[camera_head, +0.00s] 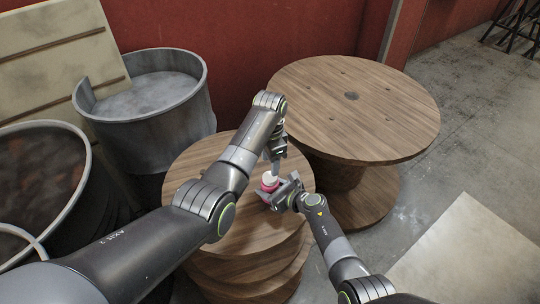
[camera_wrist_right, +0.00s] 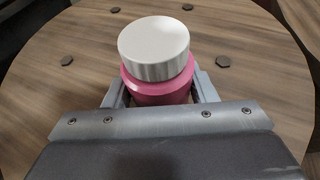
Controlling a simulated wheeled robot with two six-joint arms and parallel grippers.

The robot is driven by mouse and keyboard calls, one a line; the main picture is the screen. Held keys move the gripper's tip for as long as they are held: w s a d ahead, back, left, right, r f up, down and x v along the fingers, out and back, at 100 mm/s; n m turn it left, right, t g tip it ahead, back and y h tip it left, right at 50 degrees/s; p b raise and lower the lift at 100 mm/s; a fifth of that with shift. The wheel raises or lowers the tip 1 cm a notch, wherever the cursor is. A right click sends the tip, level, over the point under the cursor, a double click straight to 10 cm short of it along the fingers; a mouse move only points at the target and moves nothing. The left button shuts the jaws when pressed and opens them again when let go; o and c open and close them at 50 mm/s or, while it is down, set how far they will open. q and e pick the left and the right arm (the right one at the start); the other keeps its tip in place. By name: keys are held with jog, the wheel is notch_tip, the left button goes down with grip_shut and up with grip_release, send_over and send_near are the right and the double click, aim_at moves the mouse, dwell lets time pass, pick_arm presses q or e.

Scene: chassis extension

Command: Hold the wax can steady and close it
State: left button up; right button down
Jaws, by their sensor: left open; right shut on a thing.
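The wax can is a small pink jar (camera_wrist_right: 160,92) with a white lid (camera_wrist_right: 154,48) on its top, standing upright on the nearer wooden spool. In the head view the can (camera_head: 268,186) is small and partly hidden by my grippers. The lid sits slightly left on the jar in the right wrist view; I cannot tell whether it is fully seated. My right gripper (camera_head: 273,193) is shut on the jar's pink body, with a finger on each side. My left gripper (camera_head: 275,166) is open, pointing down just above and beside the lid.
The nearer spool top (camera_head: 188,168) is otherwise bare around the can. A larger wooden spool (camera_head: 390,105) stands behind to the right. Metal drums (camera_head: 165,118) stand at the left, with a leaning board (camera_head: 60,50) behind. A red wall (camera_head: 270,35) closes the back.

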pick_arm(q)
jog(key=n, duration=0.5)
jog(key=shift+r, duration=0.1)
jog(key=n, duration=0.4)
jog(key=shift+r+n, duration=0.15)
jog(key=shift+n, duration=0.25)
jog(key=n, duration=0.4)
jog(key=shift+r+n, duration=0.1)
jog(key=shift+n, duration=0.2)
jog(key=n, duration=0.4)
jog(key=shift+r+n, duration=0.1)
jog(key=shift+n, duration=0.2)
jog(key=n, duration=0.4)
jog(key=shift+r+n, duration=0.15)
jog(key=shift+n, duration=0.25)
jog(key=n, duration=0.4)
jog(key=shift+r+n, duration=0.1)
jog(key=shift+n, duration=0.2)
jog(key=n, duration=0.4)
jog(key=shift+r+n, duration=0.1)
jog(key=shift+n, duration=0.2)
jog(key=n, duration=0.5)
jog(key=shift+r, duration=0.15)
